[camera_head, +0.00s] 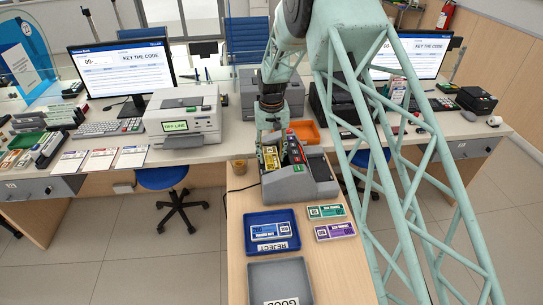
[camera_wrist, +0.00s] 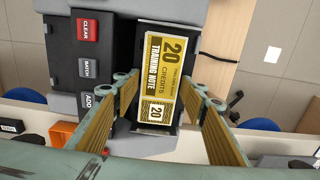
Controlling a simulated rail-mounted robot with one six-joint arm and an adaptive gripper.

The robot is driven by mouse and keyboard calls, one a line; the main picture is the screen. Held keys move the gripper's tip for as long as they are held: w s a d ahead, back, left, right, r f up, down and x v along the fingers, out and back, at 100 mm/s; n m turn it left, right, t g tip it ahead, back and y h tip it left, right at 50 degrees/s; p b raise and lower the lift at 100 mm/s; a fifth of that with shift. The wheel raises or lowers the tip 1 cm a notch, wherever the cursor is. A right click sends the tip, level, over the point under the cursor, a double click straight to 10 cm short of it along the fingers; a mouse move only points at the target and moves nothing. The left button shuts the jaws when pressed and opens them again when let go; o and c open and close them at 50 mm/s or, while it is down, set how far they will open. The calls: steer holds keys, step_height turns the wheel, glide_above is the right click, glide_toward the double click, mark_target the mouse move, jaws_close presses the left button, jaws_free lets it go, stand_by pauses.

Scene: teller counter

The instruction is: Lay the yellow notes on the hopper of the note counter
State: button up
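The yellow notes (camera_wrist: 165,75), marked 20 credits, lie as a banded stack in the dark hopper (camera_wrist: 192,58) of the grey note counter (camera_head: 305,187). The head view shows the notes (camera_head: 271,158) tilted on the counter's left side. My gripper (camera_wrist: 164,88) is open above the hopper. One finger is on each side of the notes, and gaps show between the fingers and the notes. In the head view my gripper (camera_head: 268,140) hangs at the notes' upper end. The wrist view shows no finger contact with the notes.
Counter keys (camera_wrist: 88,68) sit beside the hopper. A blue reject tray (camera_head: 284,216) with blue notes and a grey good tray (camera_head: 277,270) stand in front. Green notes (camera_head: 326,211) and purple notes (camera_head: 335,231) lie to their right. An orange tray (camera_head: 306,132) is behind.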

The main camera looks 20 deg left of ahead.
mark_target(272, 158)
steer(key=shift+r, duration=0.1)
step_height(272, 158, up, 12)
stand_by(1.0)
steer(key=shift+r, duration=0.1)
stand_by(0.8)
